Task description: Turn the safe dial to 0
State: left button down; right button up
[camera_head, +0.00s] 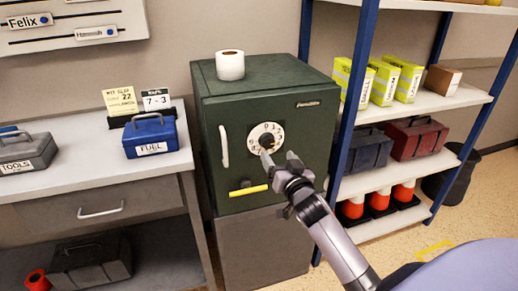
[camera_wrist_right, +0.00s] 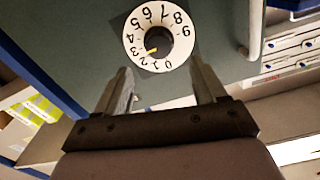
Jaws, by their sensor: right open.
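The dark green safe (camera_head: 308,130) stands on a grey cabinet. Its dial (camera_head: 266,138) is a white numbered ring around a black knob. In the right wrist view the dial (camera_wrist_right: 158,38) shows its numbers, and the yellow mark on the black knob (camera_wrist_right: 158,40) points to the lower left, around 2 and 3. My right gripper (camera_head: 279,157) is open and empty just below and in front of the dial. In the right wrist view its two fingers (camera_wrist_right: 162,83) are spread wide, with the dial beyond the tips. I cannot tell the exact gap. My left gripper is not in view.
A vertical white handle (camera_head: 224,146) is left of the dial, and a yellow bar (camera_head: 248,190) is low on the door. A paper roll (camera_head: 230,65) stands on the safe. A blue-posted shelf (camera_head: 352,120) is close on the right; a desk (camera_head: 90,168) with toolboxes is left.

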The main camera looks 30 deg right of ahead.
aim_at(269, 144)
jog(key=shift+x, duration=3.55)
jog(key=c, duration=1.1)
